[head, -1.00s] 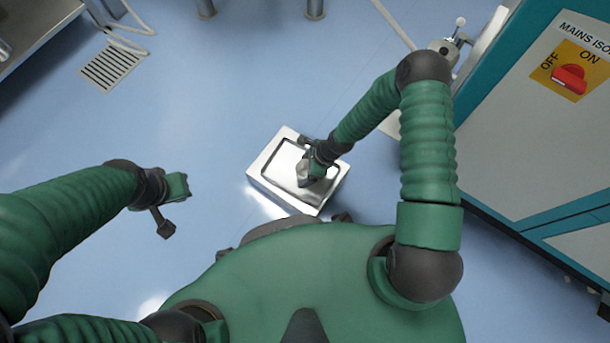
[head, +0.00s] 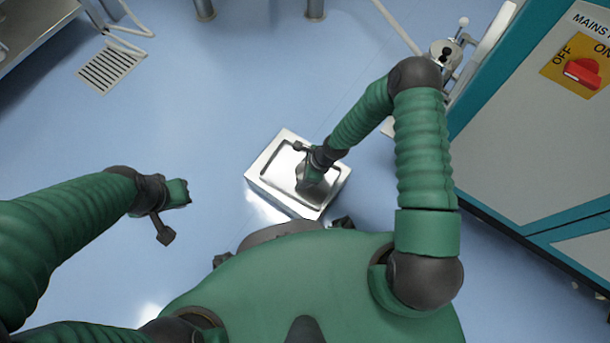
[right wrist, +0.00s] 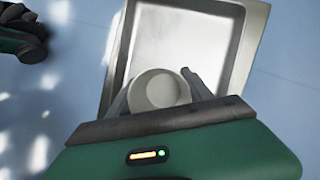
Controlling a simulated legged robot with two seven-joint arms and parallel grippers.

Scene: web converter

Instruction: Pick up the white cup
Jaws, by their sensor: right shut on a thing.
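The white cup (right wrist: 160,88) shows in the right wrist view as a pale round shape seen from above, between the two grey fingers of my right gripper (right wrist: 160,90). The fingers are closed on its sides. In the head view my right gripper (head: 307,182) is over the right part of a shiny metal tray-topped box (head: 268,165), and the cup is mostly hidden there. Whether the cup touches the box top cannot be told. My left gripper (head: 172,212) is apart, over the floor at the left, and its fingers are not clear.
A teal and grey cabinet (head: 520,150) with a red switch (head: 583,73) stands at the right. A floor drain (head: 110,67) and a steel bench (head: 30,35) are at the upper left. The blue floor around the box is largely clear.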

